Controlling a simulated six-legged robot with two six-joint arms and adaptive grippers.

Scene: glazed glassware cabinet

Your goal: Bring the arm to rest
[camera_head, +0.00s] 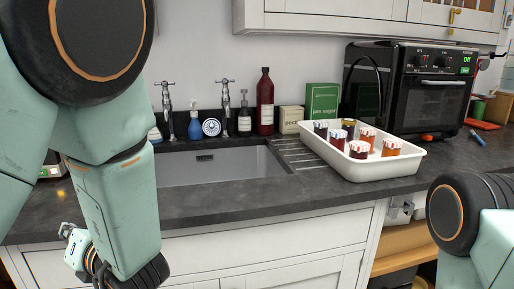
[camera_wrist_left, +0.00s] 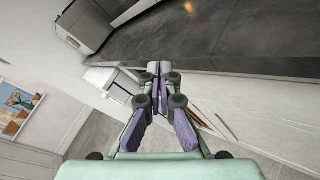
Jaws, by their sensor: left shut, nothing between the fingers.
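My left arm (camera_head: 118,185) hangs down at the left of the head view, in front of the counter's front edge. My left gripper shows in the left wrist view (camera_wrist_left: 158,72), with its fingers together and nothing between them. Part of it shows low at the left in the head view (camera_head: 77,248), in front of the white cabinet fronts. In the wrist view its fingertips point toward the dark counter's edge, with grey floor below. Of my right arm (camera_head: 468,215), only a joint and a link show at the lower right. My right gripper is out of view.
The dark counter (camera_head: 235,208) holds a sink (camera_head: 220,168) with taps. A white tray (camera_head: 375,170) of several jars stands right of it, before a black oven (camera_head: 425,90). Bottles and boxes line the wall. White cabinet fronts (camera_head: 260,250) lie below.

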